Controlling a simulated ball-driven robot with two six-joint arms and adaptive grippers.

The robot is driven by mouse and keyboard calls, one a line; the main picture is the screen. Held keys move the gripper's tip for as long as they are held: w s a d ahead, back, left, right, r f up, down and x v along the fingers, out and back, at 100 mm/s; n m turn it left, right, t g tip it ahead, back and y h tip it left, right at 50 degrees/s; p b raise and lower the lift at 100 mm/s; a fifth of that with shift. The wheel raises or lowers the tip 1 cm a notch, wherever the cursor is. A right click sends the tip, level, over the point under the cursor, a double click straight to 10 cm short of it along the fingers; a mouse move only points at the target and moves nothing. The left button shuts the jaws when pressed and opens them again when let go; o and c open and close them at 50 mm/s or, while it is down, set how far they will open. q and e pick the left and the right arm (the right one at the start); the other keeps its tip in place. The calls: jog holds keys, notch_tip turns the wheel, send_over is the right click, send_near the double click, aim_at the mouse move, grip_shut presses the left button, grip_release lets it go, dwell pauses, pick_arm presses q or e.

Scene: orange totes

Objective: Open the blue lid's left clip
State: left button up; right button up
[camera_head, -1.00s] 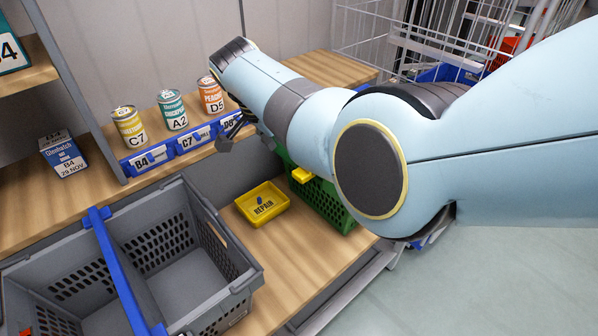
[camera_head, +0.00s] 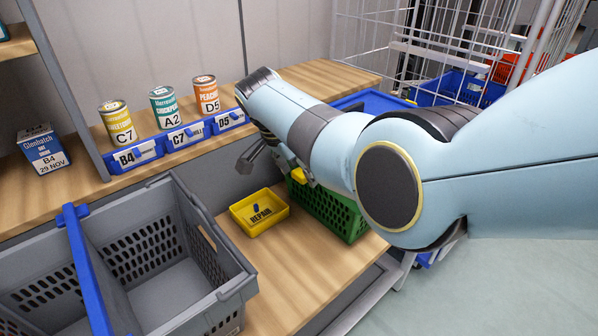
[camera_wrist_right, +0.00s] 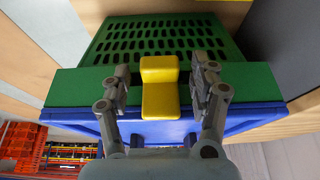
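The green perforated crate (camera_head: 325,211) stands on the wooden lower shelf, largely behind my right arm. The blue lid (camera_head: 372,101) shows in part beyond the arm; its blue edge (camera_wrist_right: 257,112) shows along the green rim in the wrist view. A yellow clip (camera_wrist_right: 160,98) sits across the green and blue edges there, and in the head view (camera_head: 297,176) it is beside my gripper. My right gripper (camera_wrist_right: 161,67) is open, one finger on each side of the clip, with gaps visible. Whether the clip is latched I cannot tell. My left gripper is out of view.
A yellow REPAIR tray (camera_head: 259,220) lies left of the green crate. A grey divided tote (camera_head: 222,273) with a blue bar (camera_head: 82,258) stands at front left. Cans stand behind blue label bins (camera_head: 187,137) on the upper shelf. A wire cage (camera_head: 420,42) stands behind.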

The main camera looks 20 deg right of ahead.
jog(key=c, duration=1.1)
jog(key=shift+a+r+g+y+p, duration=0.1)
jog(key=shift+r+g+y+p, duration=0.25)
jog(key=shift+y+p, duration=0.4)
jog(key=shift+s+a+r+g+y, duration=0.1)
jog(key=shift+g+y, duration=0.15)
jog(key=shift+y, duration=0.5)
jog(key=shift+a+r+y, duration=0.1)
jog(key=shift+y, duration=0.6)
jog(key=shift+a+r+g+y, duration=0.2)
jog(key=shift+g+y, duration=0.4)
jog(key=shift+y, duration=0.4)
jog(key=shift+s+r+b, duration=0.1)
jog(key=shift+b, duration=0.2)
